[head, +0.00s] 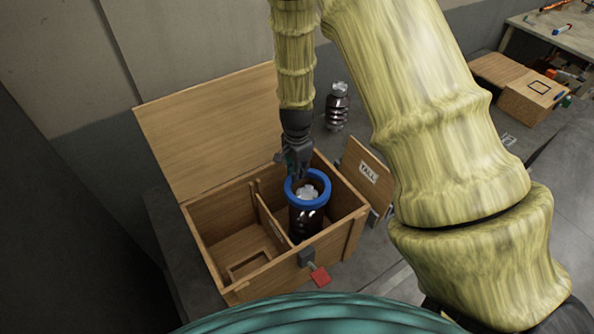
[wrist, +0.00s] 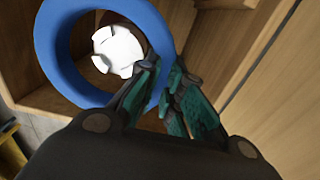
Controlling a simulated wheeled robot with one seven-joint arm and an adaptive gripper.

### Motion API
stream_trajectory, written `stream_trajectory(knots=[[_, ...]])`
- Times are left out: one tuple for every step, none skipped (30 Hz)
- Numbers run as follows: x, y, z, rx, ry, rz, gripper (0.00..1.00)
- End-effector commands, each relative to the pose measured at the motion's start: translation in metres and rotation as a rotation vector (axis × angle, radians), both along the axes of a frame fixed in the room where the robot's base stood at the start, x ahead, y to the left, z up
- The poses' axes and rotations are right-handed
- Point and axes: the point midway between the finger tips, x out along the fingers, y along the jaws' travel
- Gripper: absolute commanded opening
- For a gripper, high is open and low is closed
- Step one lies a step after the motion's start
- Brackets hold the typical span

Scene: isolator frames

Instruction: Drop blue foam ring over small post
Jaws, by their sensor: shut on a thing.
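My gripper (head: 294,165) points down over the wooden crate and is shut on the rim of the blue foam ring (head: 307,205). In the wrist view my gripper's fingers (wrist: 166,82) pinch the near right side of the blue ring (wrist: 48,52). A dark, glossy ribbed post (head: 306,224) with a white cap (head: 307,190) stands upright in the crate's right compartment. The white cap (wrist: 118,50) shows through the ring's hole, off-centre towards the upper right. I cannot tell whether the ring is above the post's top or level with it.
The open wooden crate (head: 255,277) has a divider and an empty left compartment; its lid (head: 210,130) stands up behind. A panel marked TALL (head: 368,172) stands at the right. Another dark post (head: 337,108) stands behind the crate. A red-tabbed latch (head: 320,276) is in front.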

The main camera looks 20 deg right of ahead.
Motion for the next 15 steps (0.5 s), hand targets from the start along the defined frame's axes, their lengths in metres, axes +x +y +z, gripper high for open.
stream_trajectory(knots=[[0.0,0.0,0.0001,0.0,0.0,0.0,0.0],[0.0,0.0,0.0001,0.0,0.0,0.0,0.0],[0.0,0.0,0.0001,0.0,0.0,0.0,0.14],[0.0,0.0,0.0001,0.0,0.0,0.0,0.2],[0.0,0.0,0.0001,0.0,0.0,0.0,0.25],[0.0,0.0,0.0001,0.0,0.0,0.0,0.33],[0.0,0.0,0.0001,0.0,0.0,0.0,0.34],[0.0,0.0,0.0001,0.0,0.0,0.0,0.34],[0.0,0.0,0.0001,0.0,0.0,0.0,0.34],[0.0,0.0,0.0001,0.0,0.0,0.0,0.34],[0.0,0.0,0.0001,0.0,0.0,0.0,0.34],[0.0,0.0,0.0001,0.0,0.0,0.0,0.34],[0.0,0.0,0.0001,0.0,0.0,0.0,0.34],[0.0,0.0,0.0001,0.0,0.0,0.0,0.34],[0.0,0.0,0.0003,0.0,0.0,0.0,0.34]])
